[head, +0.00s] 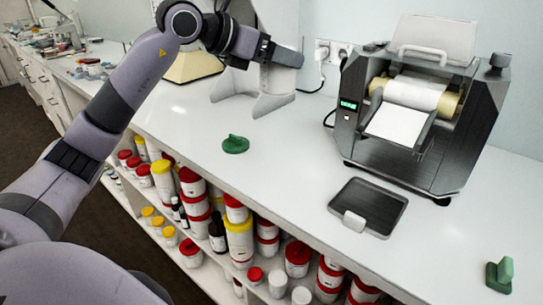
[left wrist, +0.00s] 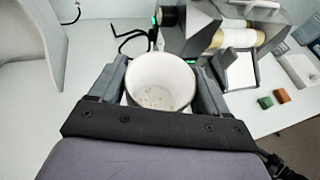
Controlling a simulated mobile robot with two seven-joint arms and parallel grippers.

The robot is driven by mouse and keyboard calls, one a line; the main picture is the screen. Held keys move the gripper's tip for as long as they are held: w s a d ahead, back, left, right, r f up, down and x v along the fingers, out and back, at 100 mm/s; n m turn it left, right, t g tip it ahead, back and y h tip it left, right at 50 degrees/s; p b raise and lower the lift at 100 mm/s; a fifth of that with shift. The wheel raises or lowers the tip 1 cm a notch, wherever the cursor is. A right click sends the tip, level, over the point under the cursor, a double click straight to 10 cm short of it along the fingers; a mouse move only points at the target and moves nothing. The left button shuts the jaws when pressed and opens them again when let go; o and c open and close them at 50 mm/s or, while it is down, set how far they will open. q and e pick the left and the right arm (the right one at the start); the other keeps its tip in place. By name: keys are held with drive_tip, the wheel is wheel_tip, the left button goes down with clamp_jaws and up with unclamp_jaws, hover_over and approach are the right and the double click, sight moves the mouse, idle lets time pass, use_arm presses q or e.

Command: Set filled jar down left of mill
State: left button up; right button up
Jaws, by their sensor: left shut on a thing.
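My left gripper (head: 285,58) reaches over the back of the counter in the head view, in front of a white stand. In the left wrist view its two fingers are shut on a white open-topped jar (left wrist: 160,66), which stands between them. Pale contents with small specks show inside the jar. In the head view I cannot make out the jar. The mill (head: 415,115), a dark machine with pale rollers and a lit green display, stands on the counter to the right of the gripper. It also shows at upper right in the left wrist view (left wrist: 228,38). My right gripper is not in view.
A black tray (head: 382,199) lies in front of the mill. Green pieces lie on the counter left of it (head: 235,145) and at far right (head: 500,274). The white stand (head: 272,103) is behind. Clear white counter lies between stand and mill. Shelves below hold several jars.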

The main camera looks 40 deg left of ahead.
use_arm(q)
drive_tip(key=shift+w+a+r, duration=0.25)
drive_tip(key=shift+r, duration=0.1)
drive_tip(key=shift+f, duration=0.3)
wheel_tip(320, 180, down, 19)
drive_tip(key=shift+f+b, duration=0.15)
drive_tip(key=shift+b, duration=0.45)
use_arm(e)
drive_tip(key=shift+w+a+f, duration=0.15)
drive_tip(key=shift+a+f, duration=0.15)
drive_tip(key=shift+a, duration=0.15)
use_arm(q)
drive_tip(key=shift+f, duration=0.1)
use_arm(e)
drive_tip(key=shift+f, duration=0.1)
use_arm(q)
drive_tip(key=shift+f, duration=0.15)
drive_tip(key=o, duration=1)
